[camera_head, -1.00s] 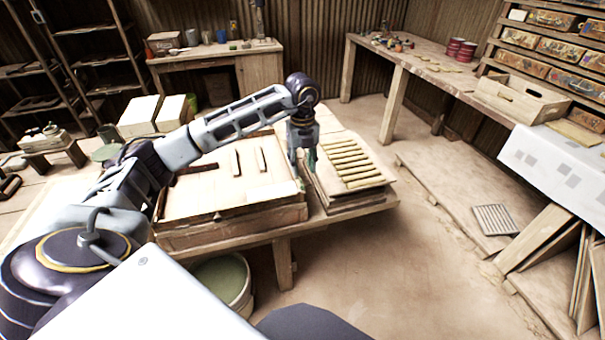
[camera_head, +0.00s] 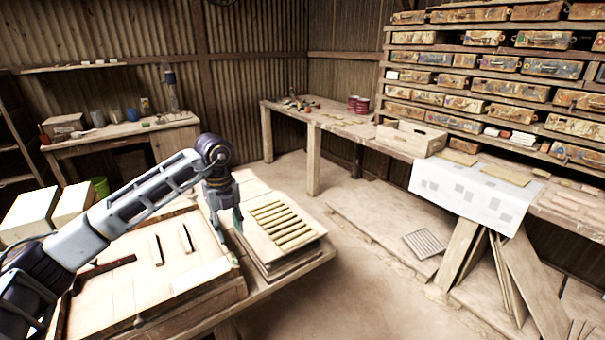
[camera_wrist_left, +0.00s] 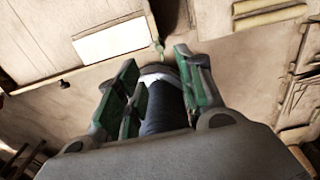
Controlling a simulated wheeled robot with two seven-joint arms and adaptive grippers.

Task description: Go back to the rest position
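My left gripper (camera_head: 226,222) hangs downward over the near table, between the wooden board and the stack of slatted tiles. The stack with yellowish strips on top (camera_head: 284,228) lies just right of the gripper. The shallow wooden board (camera_head: 150,285) lies to its left, with two small dark-edged strips on it. My right gripper is in neither view.
A long workbench (camera_head: 345,128) runs along the back right, with an open wooden crate (camera_head: 412,138) and a white patterned cloth (camera_head: 470,192). Drawer shelves fill the right wall. A low platform with a grey grate (camera_head: 424,243) lies on the floor. The floor between the tables is clear.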

